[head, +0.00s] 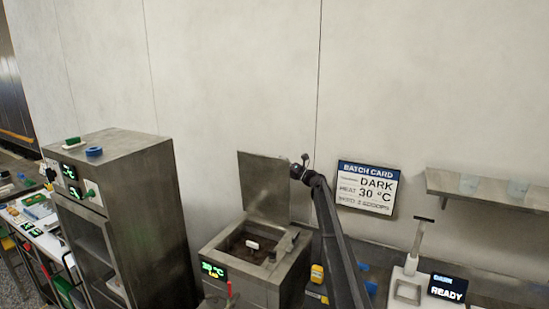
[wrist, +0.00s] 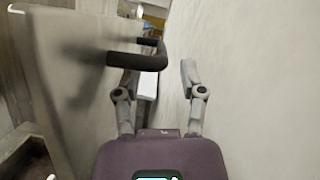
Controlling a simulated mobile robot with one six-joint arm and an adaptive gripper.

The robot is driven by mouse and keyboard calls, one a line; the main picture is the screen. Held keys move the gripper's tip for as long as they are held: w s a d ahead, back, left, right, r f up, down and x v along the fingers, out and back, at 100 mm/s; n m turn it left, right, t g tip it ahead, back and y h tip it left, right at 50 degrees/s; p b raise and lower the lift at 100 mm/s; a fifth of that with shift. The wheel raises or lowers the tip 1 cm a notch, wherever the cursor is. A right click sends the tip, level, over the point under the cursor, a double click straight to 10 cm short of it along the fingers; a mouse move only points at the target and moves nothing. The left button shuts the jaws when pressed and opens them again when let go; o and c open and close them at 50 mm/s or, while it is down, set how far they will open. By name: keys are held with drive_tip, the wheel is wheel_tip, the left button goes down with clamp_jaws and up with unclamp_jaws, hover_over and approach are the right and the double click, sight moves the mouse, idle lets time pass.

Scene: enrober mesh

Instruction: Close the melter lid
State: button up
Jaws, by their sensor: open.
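The melter (head: 240,270) is a steel box with an open well, and its display reads 30 °C. Its lid (head: 263,185) stands upright at the back, so the melter is open. My gripper (head: 303,168) is at the lid's upper right edge, small and dark in the head view. In the wrist view the lid (wrist: 75,90) fills the left side, with a black bar handle (wrist: 135,59) sticking out from it. My gripper (wrist: 160,72) is open there. The handle crosses in front of the left fingertip and ends between the fingers; contact is unclear.
A tall steel cabinet (head: 125,200) stands left of the melter. The wall is close behind the lid and along the right of the wrist view. A batch card (head: 367,188) and a shelf (head: 490,188) are at right, above a scale (head: 408,290).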

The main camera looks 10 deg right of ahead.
sight(273, 158)
drive_tip(key=shift+p+x, duration=0.5)
drive_tip(key=shift+x, duration=1.35)
clamp_jaws()
drive_tip(key=shift+d, duration=0.25)
drive_tip(key=shift+a, duration=0.2)
drive_tip(key=shift+s+f, duration=0.1)
drive_tip(key=shift+s, duration=0.05)
